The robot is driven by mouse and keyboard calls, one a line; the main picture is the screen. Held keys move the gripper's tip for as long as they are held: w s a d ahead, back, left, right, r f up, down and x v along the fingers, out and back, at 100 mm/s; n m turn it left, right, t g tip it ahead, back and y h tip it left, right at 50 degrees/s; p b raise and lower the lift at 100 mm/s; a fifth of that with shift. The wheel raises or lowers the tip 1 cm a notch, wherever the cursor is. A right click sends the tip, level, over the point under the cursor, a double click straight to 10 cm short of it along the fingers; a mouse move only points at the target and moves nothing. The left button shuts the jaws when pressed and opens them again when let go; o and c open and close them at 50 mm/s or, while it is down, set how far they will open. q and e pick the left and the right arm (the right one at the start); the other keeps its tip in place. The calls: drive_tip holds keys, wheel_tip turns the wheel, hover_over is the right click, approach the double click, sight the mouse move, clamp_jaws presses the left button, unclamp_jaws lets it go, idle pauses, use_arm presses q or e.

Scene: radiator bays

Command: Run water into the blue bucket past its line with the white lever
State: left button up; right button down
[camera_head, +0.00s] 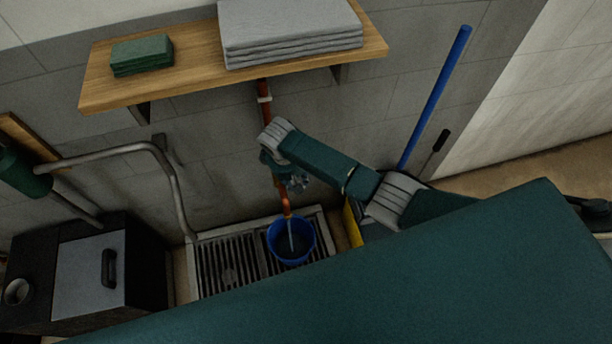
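The blue bucket (273,246) stands upright on the floor grate, below the copper pipe's spout (286,204). A thin pale stream (291,236) runs from the spout into it. The inside looks dark; I cannot make out the line or the water level. My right arm reaches across from the right, and my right gripper (290,181) is at the tap just above the spout. The gripper and wrist cover the tap, so the white lever is hidden. I cannot tell whether the fingers are open or shut. My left gripper is not in view.
A wooden shelf (190,84) above holds folded grey cloths (290,35) and green pads (142,55). A metal pipe (176,190) bends down left of the grate (225,268). A black box (140,270) stands at left. A blue pole (436,97) leans on the wall at right.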

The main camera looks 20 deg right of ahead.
drive_tip(key=shift+s+a+m, duration=0.2)
drive_tip(key=shift+m, duration=0.1)
idle(0.4)
drive_tip(key=c, duration=1.3)
unclamp_jaws()
drive_tip(key=shift+r, duration=0.3)
wheel_tip(320, 180, up, 11)
drive_tip(key=s+a, duration=0.1)
drive_tip(key=a, duration=0.1)
